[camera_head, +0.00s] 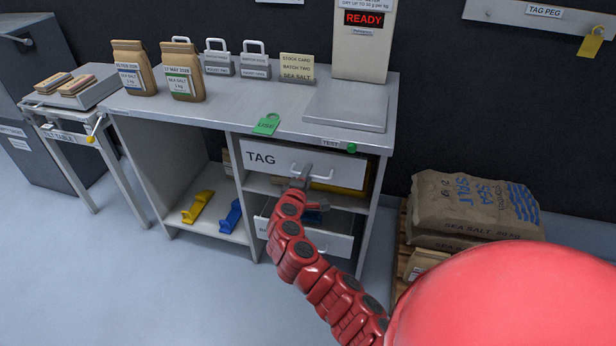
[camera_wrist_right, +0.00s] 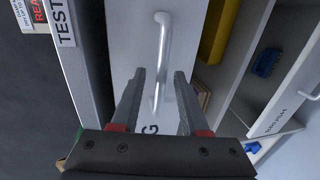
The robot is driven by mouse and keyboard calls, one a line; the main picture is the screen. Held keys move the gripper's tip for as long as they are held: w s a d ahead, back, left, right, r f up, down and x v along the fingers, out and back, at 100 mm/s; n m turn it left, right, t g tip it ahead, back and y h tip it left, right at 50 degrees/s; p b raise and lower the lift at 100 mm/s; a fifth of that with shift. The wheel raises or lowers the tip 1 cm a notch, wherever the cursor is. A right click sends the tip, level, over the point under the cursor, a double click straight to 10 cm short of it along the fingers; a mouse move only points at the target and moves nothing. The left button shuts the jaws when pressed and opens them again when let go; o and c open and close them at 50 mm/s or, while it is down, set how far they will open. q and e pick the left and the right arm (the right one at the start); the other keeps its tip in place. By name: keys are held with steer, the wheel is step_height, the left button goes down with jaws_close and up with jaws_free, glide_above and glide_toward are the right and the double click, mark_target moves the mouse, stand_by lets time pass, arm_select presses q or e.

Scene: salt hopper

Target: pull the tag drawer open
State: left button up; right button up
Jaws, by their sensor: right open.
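The tag drawer (camera_head: 262,157) is the white front marked TAG, just under the bench top. Its bar handle (camera_wrist_right: 163,40) runs lengthwise in the right wrist view. My right gripper (camera_head: 302,178) is at the handle in the head view, partly covering it. In the wrist view the right gripper's fingers (camera_wrist_right: 160,73) are apart, one on each side of the handle's near end. I cannot tell whether they touch it. My left gripper is not in view.
A lower drawer (camera_head: 335,243) stands partly out below. A yellow object (camera_wrist_right: 219,30) lies on the shelf between. The bench top (camera_head: 225,112) holds salt bags, a scale (camera_head: 345,108) and a green tag (camera_head: 267,124). Salt sacks (camera_head: 470,205) stand at right; the floor at left front is clear.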

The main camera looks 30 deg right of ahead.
steer(key=shift+w+d+f, duration=0.1)
steer(key=shift+w+d, duration=0.1)
steer(key=shift+d, duration=0.05)
steer(key=shift+c, duration=0.3)
jaws_close()
stand_by(1.0)
